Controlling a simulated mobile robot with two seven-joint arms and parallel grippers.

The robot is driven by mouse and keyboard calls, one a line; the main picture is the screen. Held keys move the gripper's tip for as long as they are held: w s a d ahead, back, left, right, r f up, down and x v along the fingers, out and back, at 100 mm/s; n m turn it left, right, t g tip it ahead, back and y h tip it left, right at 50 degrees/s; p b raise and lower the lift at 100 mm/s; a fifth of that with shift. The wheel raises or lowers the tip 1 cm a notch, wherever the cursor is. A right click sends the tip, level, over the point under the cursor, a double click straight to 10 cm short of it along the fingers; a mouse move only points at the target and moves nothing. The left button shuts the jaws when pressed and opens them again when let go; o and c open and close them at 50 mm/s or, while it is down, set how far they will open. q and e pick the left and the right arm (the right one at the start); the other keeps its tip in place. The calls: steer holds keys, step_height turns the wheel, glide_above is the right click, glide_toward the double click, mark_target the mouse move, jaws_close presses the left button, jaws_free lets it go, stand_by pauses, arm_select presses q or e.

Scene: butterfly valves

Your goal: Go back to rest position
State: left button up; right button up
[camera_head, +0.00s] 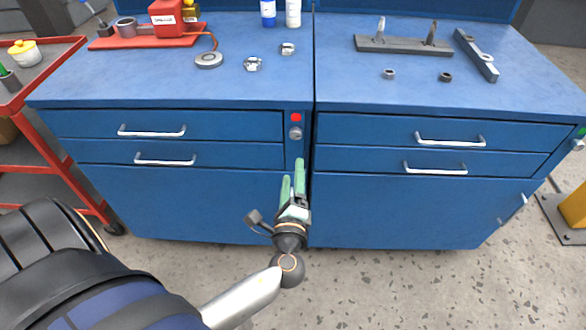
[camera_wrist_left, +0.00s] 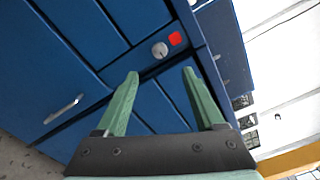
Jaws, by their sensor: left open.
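My left gripper (camera_head: 293,180) is in front of the blue cabinets, near the seam between them and below the drawer lock. Its green fingers point up and away from me. In the left wrist view the two fingers (camera_wrist_left: 158,88) stand apart with nothing between them, so it is open and empty. Beyond the fingertips the wrist view shows the round silver knob (camera_wrist_left: 159,50) and a red square (camera_wrist_left: 175,38) on the cabinet front. My right gripper is in neither view.
Two blue cabinets (camera_head: 190,200) with drawers and silver handles stand ahead. On top lie a red device (camera_head: 168,20), metal rings (camera_head: 253,64), bottles (camera_head: 293,12), a grey bracket (camera_head: 402,45) and a bar (camera_head: 476,55). A red cart (camera_head: 62,140) stands left. Speckled floor is clear in front.

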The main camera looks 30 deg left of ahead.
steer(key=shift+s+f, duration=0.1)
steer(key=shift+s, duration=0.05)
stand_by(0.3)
arm_select(q)
steer(key=s+d+f+n+g+h+p, duration=0.5)
steer(key=s+f+n+h+p, duration=0.2)
steer(key=s+f, duration=0.1)
steer(key=s+d+r+n+h+p, duration=0.1)
steer(key=s+d+n+h+p, duration=0.4)
steer(key=s+n, duration=0.2)
steer(key=shift+s+d+r+n+g, duration=0.25)
steer(key=shift+s+r+n+g, duration=0.15)
steer(key=shift+n, duration=0.1)
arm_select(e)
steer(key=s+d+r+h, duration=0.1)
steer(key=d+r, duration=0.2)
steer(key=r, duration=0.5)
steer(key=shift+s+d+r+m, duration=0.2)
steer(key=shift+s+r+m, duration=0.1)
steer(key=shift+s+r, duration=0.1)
